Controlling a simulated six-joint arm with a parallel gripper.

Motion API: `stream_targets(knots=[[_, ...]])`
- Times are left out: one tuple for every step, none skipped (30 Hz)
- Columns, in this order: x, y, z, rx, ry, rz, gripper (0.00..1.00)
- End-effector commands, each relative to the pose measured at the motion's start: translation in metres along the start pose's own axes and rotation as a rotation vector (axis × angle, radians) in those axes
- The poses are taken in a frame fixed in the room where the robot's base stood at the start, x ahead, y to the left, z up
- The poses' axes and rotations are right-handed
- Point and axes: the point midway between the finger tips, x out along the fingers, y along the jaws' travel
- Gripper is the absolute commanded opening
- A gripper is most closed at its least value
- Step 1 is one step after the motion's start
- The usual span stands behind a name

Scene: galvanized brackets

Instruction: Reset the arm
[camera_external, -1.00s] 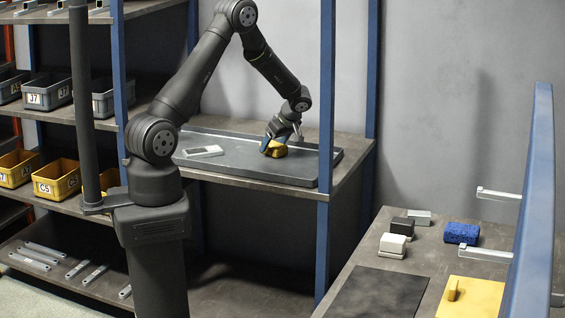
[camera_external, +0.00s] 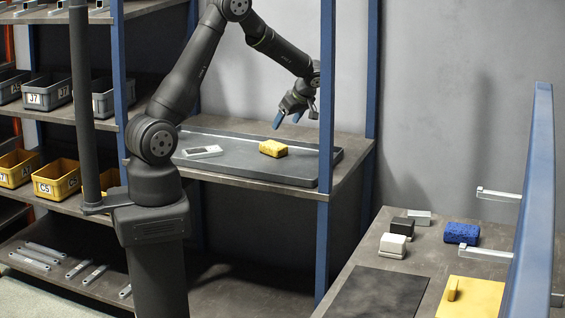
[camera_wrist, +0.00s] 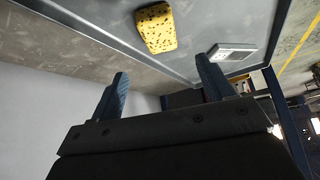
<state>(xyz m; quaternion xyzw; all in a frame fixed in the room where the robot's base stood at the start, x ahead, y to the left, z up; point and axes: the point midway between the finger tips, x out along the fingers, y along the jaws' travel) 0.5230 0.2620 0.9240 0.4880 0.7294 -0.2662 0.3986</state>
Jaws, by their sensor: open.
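My gripper (camera_external: 287,116) is open and empty, raised above the dark tray (camera_external: 225,161) on the shelf. Its two blue fingers stand apart in the wrist view (camera_wrist: 160,90). A yellow sponge (camera_external: 273,148) lies on the tray, below the gripper and apart from it. The sponge shows with dark pores in the wrist view (camera_wrist: 156,28). A flat pale device (camera_external: 203,151) lies at the left of the tray; it also shows in the wrist view (camera_wrist: 233,52).
A blue upright post (camera_external: 326,120) stands just right of my gripper. The right-hand table holds a blue sponge (camera_external: 461,233), a white block (camera_external: 393,245), a black block (camera_external: 402,226), a dark mat (camera_external: 375,292) and a yellow board (camera_external: 480,297).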

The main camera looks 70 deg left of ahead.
Motion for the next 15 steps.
stream_targets(knots=[[0.001,0.0,0.0,0.0,0.0,-0.001,0.74],[0.002,0.0,0.0,0.0,0.0,-0.001,0.74],[0.005,0.0,0.0,0.0,0.001,-0.002,0.74],[0.007,0.0,0.0,0.0,0.001,-0.002,0.74],[0.011,0.0,0.0,0.0,0.001,-0.003,0.74],[0.016,-0.001,0.0,0.0,0.0,-0.003,0.74],[0.02,-0.001,0.0,0.0,0.0,-0.004,0.74],[0.025,-0.001,0.0,0.0,0.0,-0.005,0.74],[0.032,-0.001,0.0,0.001,0.0,-0.004,0.74],[0.038,-0.001,0.0,0.001,0.0,-0.005,0.74],[0.044,-0.001,0.0,0.001,0.001,-0.006,0.74],[0.052,-0.001,0.0,0.001,0.001,-0.005,0.74],[0.058,-0.001,0.0,0.0,0.0,-0.005,0.74],[0.064,-0.001,0.0,0.0,0.0,-0.005,0.74],[0.072,-0.001,0.0,0.0,0.0,-0.004,0.74]])
